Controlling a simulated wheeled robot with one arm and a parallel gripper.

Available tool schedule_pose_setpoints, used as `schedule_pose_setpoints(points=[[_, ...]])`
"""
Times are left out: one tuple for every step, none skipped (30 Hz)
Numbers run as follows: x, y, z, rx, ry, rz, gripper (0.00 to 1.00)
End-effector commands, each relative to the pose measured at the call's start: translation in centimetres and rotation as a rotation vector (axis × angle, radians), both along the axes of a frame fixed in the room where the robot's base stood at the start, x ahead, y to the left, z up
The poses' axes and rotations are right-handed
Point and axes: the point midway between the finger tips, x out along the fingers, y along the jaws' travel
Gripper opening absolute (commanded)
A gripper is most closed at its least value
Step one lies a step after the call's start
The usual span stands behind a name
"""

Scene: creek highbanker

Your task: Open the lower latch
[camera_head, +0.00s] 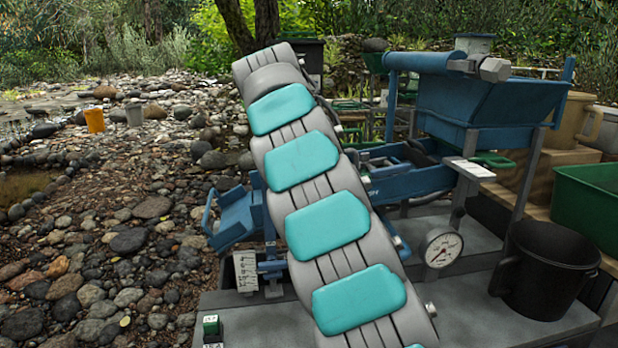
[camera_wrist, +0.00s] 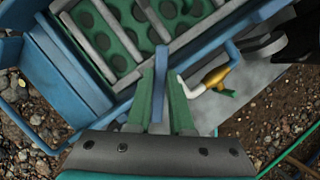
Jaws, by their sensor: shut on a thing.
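In the wrist view, my gripper (camera_wrist: 161,78) has green fingers shut on a narrow upright blue bar, apparently a latch lever (camera_wrist: 160,56). The bar stands at the edge of the blue sluice (camera_wrist: 75,75), whose tray holds a green mat with round dark holes (camera_wrist: 122,62). In the head view, my grey and teal arm hides the gripper and the latch. The blue highbanker hopper (camera_head: 480,105) stands behind it at the right.
A white pipe with a brass fitting (camera_wrist: 215,78) sits close right of the fingers. In the head view, a pressure gauge (camera_head: 441,249), a black bucket (camera_head: 548,265) and a green tub (camera_head: 590,200) stand at the right. Open rocky ground lies left, with an orange bucket (camera_head: 94,120).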

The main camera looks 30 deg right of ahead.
Motion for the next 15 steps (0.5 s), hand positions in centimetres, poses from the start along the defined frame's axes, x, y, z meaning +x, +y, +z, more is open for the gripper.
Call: schedule_pose_setpoints(points=[[0.09, 0.06, -0.04, 0.0, -0.003, -0.027, 0.0], [0.06, 0.05, -0.09, 0.0, -0.004, -0.043, 0.0], [0.03, 0.05, -0.12, 0.0, -0.006, -0.061, 0.0], [0.01, 0.03, -0.13, -0.001, -0.007, -0.071, 0.0], [-0.01, 0.01, -0.13, -0.002, -0.008, -0.079, 0.0], [-0.03, -0.02, -0.12, -0.002, -0.009, -0.086, 0.0], [-0.04, -0.02, -0.12, -0.003, -0.01, -0.089, 0.0], [-0.05, -0.03, -0.11, -0.002, -0.01, -0.09, 0.0], [-0.06, -0.04, -0.11, -0.003, -0.011, -0.09, 0.0], [-0.06, -0.04, -0.1, -0.003, -0.011, -0.09, 0.0], [-0.05, -0.03, -0.11, -0.003, -0.01, -0.089, 0.0], [-0.06, -0.04, -0.1, -0.003, -0.01, -0.089, 0.0], [-0.05, -0.03, -0.11, -0.003, -0.01, -0.089, 0.0], [-0.05, -0.03, -0.11, -0.003, -0.01, -0.089, 0.0], [-0.05, -0.03, -0.11, -0.004, -0.01, -0.088, 0.22]])
